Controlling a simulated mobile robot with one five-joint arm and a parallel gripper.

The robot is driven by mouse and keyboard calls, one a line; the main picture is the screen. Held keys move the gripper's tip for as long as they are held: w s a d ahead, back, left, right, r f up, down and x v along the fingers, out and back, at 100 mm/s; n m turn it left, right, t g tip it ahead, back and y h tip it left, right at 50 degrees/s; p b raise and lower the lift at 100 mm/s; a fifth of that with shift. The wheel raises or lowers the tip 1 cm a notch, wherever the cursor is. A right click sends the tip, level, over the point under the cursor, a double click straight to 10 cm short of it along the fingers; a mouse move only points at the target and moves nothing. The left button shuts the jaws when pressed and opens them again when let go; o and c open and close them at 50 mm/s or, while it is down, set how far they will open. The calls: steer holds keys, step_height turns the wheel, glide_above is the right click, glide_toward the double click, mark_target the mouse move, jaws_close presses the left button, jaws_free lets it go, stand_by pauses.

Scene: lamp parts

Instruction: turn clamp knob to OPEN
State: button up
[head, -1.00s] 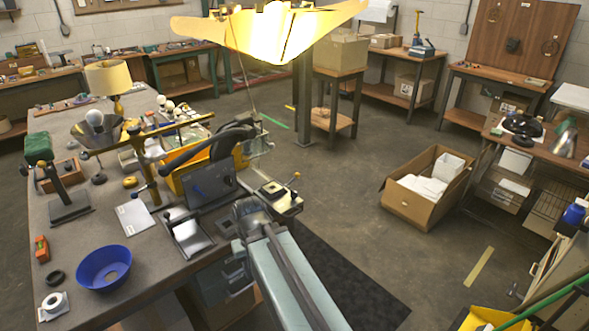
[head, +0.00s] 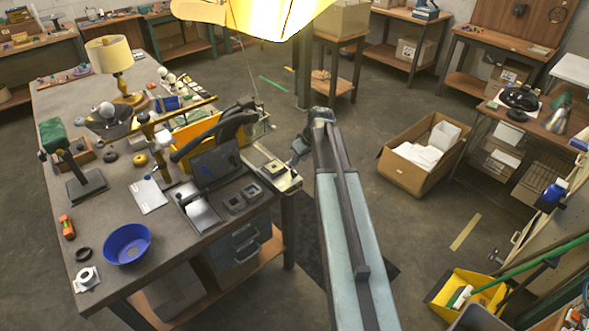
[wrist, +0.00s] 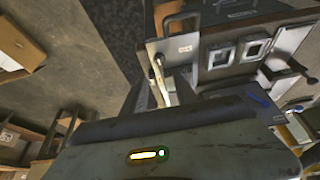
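The clamp plate (head: 272,173) sits at the near right corner of the workbench, a pale plate with a dark square piece on it. In the wrist view a pale plate (wrist: 172,52) with a small white label shows ahead of my gripper, and a thin lever with tan tips (wrist: 158,66), which seems to be the clamp knob, stands at its edge. My gripper (head: 298,152) is just right of the plate in the head view. In the wrist view its dark fingers (wrist: 160,92) look spread, with the lever between or just beyond them. Contact cannot be told. The label is unreadable.
The workbench (head: 105,185) holds a blue bowl (head: 127,244), a yellow lamp (head: 110,58) and a black bent arm piece near the plate. Two square frames (head: 240,200) lie beside the plate. A cardboard box (head: 420,160) stands on the floor at right; floor between is clear.

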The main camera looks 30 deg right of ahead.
mark_target(294, 170)
steer(key=b+x, duration=0.7)
steer(key=x, duration=0.1)
steer(key=shift+s+r, duration=0.1)
steer(key=shift+r, duration=0.05)
jaws_close()
